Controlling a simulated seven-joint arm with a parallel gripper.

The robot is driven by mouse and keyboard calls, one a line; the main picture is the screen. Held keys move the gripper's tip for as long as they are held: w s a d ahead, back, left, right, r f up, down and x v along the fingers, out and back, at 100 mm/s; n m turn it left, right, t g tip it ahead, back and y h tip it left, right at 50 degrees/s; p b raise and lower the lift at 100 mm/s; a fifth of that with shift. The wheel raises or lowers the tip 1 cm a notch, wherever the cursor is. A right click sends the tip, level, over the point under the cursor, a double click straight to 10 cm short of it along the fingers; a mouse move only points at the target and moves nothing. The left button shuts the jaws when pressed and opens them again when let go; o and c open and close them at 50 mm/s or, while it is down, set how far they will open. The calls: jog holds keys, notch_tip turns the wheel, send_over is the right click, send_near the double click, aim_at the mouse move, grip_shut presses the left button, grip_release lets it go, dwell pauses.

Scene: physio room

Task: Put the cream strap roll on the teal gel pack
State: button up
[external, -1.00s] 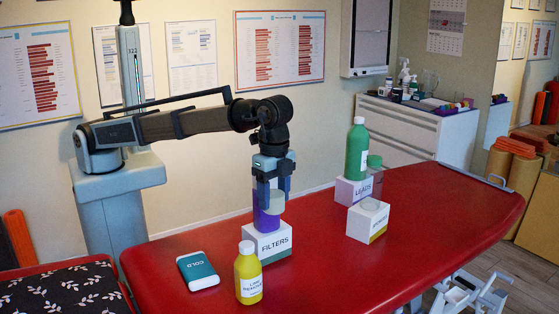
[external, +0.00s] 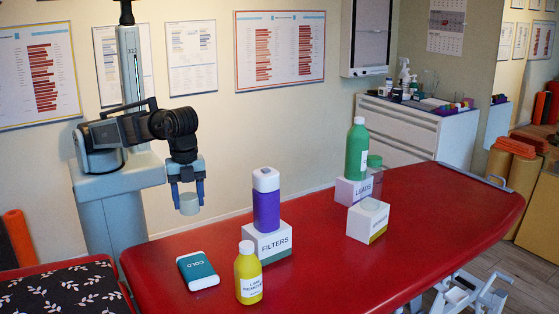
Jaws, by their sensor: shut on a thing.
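My gripper (external: 188,195) is shut on the cream strap roll (external: 189,204), a short pale cylinder hanging between its fingers. It is in the air at the left, above the far left part of the red table. The teal gel pack (external: 198,271), marked COLD and with a white end, lies flat on the table below and slightly right of the roll. Nothing lies on the pack. The roll and the pack are clearly apart.
A yellow bottle (external: 248,274) stands just right of the pack. A purple bottle (external: 266,205) stands on the FILTERS box (external: 268,243). Further right are a green bottle (external: 356,150), the LEADS box (external: 350,190) and another white box (external: 367,222). The table (external: 330,270) is bare at front right.

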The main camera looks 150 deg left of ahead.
send_near(197, 267)
notch_tip(197, 267, down, 5)
jog(key=shift+f, duration=0.2)
dwell(0.8)
jog(key=shift+f, duration=0.1)
jog(key=o, duration=1)
jog(key=shift+o, duration=0.2)
notch_tip(197, 267, up, 12)
jog(key=shift+a, duration=0.1)
dwell(0.6)
